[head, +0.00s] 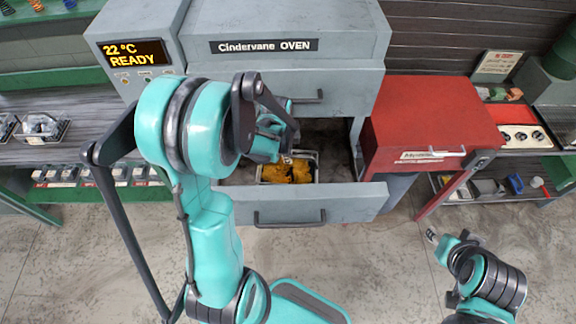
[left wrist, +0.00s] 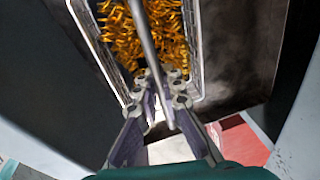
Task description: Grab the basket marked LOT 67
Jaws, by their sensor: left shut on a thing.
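A wire basket (head: 317,168) of orange-brown springs (head: 290,173) sits inside the oven's open drawer (head: 350,200). No LOT 67 mark is readable on it. My left gripper (head: 287,153) is over the basket's back part. In the left wrist view, the basket (left wrist: 192,50) shows from above with a bar-like handle (left wrist: 147,35) crossing over the springs. The handle runs down between the fingers of my left gripper (left wrist: 160,85), which is shut on it. My right gripper (head: 432,236) hangs low at the right, away from the basket; its fingers are too small to read.
The grey oven (head: 290,80) stands behind the drawer, its display reading READY. A red cabinet (head: 425,110) stands close on the drawer's right. Another wire basket (head: 40,138) sits on the left bench. The floor in front is clear.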

